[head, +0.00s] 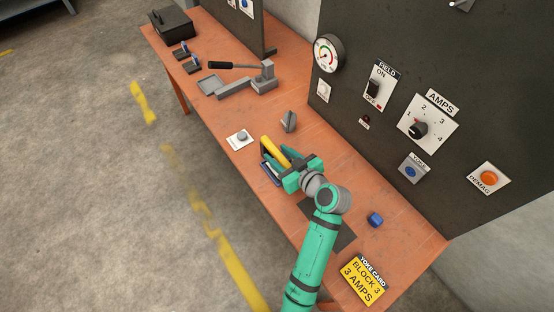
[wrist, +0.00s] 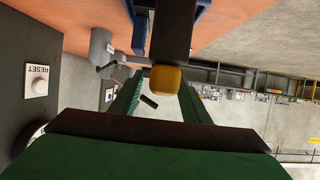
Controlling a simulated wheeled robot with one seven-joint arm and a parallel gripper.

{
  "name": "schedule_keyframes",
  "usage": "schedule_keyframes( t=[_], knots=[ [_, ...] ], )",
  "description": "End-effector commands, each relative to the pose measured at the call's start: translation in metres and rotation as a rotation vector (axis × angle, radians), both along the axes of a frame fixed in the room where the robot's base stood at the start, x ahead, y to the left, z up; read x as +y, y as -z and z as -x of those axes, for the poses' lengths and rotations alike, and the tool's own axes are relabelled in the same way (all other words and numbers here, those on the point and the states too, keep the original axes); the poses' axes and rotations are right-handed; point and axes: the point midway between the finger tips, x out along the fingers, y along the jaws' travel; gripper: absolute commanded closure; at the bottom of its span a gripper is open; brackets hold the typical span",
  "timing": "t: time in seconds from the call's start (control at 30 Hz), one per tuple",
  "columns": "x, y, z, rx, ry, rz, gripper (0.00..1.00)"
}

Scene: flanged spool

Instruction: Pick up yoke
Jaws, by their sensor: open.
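The yoke (head: 273,150) has a yellow bar on top and dark and blue parts below, and sits near the front edge of the orange-brown bench. My gripper (head: 285,170) is open, right beside the yoke, and partly covers it. In the wrist view, the yoke's rounded yellow end (wrist: 165,80) shows in the gap between my two green fingers (wrist: 160,98), with a dark part above it. I cannot tell whether a finger touches it.
A white plate with a grey knob (head: 240,138) and a grey block (head: 289,121) lie nearby. A lever device (head: 262,78) stands farther back. The dark control panel (head: 440,70) rises along the right. A blue block (head: 375,219) and a yellow card (head: 363,281) lie on the near bench.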

Motion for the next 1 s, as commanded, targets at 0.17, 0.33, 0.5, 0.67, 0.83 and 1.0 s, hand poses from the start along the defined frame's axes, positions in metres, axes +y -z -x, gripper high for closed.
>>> schedule_keyframes(
  t=[0.17,0.33,0.5,0.67,0.83,1.0],
  knots=[
    [0.0042,0.0035,-0.006,0.001,0.001,0.001,0.58],
    [0.0046,0.0034,-0.0059,0.001,0.0,0.001,0.58],
    [0.0051,0.0034,-0.0058,0.001,-0.001,0.0,0.98],
    [0.0054,0.0033,-0.0058,0.001,-0.001,0.0,1.0],
    [0.0056,0.0034,-0.0057,0.001,-0.002,0.0,1.0],
    [0.0057,0.0034,-0.0057,0.0,-0.002,-0.001,1.0]
  ],
)
